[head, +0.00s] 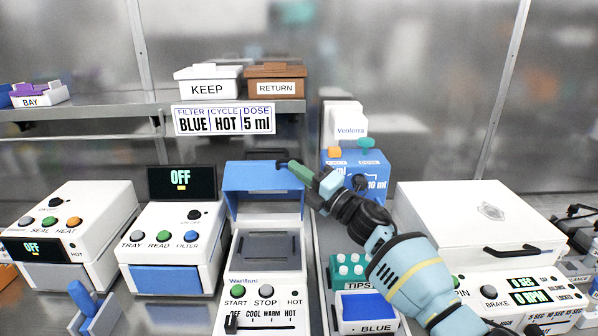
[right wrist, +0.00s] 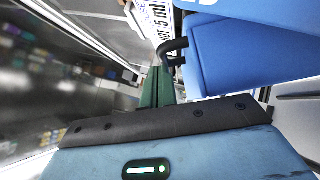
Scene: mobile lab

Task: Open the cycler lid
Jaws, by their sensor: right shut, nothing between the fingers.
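The cycler (head: 265,262) is the white machine with START and STOP buttons at the middle of the bench. Its blue lid (head: 254,180) stands raised at the back, and the dark well plate (head: 268,247) under it is uncovered. My right gripper (head: 292,167), with green fingers, is shut and empty at the lid's upper right, close to the black handle (head: 283,155). In the right wrist view, the green fingers (right wrist: 158,88) are beside the black handle (right wrist: 172,48) and the blue lid (right wrist: 235,60). I cannot tell if they touch. My left gripper is out of view.
A blue Ventorra unit (head: 345,165) stands behind my right arm. A white centrifuge (head: 475,225) is to the right. Two machines with OFF screens stand left, the nearer one a reader (head: 172,250). A shelf (head: 100,109) with KEEP and RETURN boxes is above.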

